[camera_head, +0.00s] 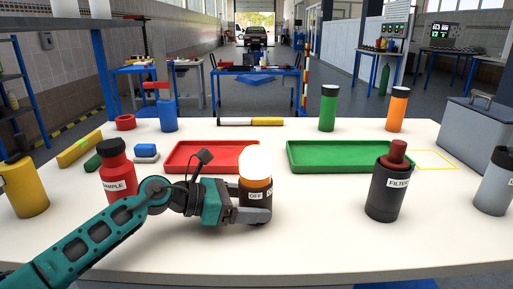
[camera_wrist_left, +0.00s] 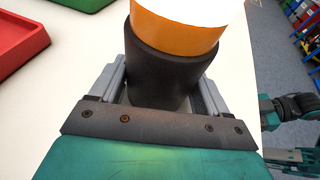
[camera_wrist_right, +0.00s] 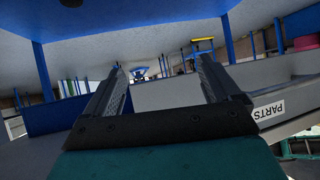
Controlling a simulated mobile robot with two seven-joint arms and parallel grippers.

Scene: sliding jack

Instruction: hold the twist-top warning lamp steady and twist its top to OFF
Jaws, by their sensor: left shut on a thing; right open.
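The twist-top warning lamp (camera_head: 256,180) stands upright on the white table near the middle in the head view. It has a dark body with an OFF label, an orange band and a bright white glowing top. My left gripper (camera_head: 262,212) is shut on its dark body; the left wrist view shows the jaws (camera_wrist_left: 165,95) on both sides of the dark body (camera_wrist_left: 168,70), below the orange band. My right gripper (camera_wrist_right: 160,85) is open and empty in the right wrist view, away from the lamp. It is not seen in the head view.
A red tray (camera_head: 180,168) and a green tray (camera_head: 310,168) lie behind the lamp. A red SAMPLE bottle (camera_head: 116,170) stands left, a dark FILTER container (camera_head: 384,195) right. A grey toolbox (camera_head: 478,130) stands at the right edge. Table front is clear.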

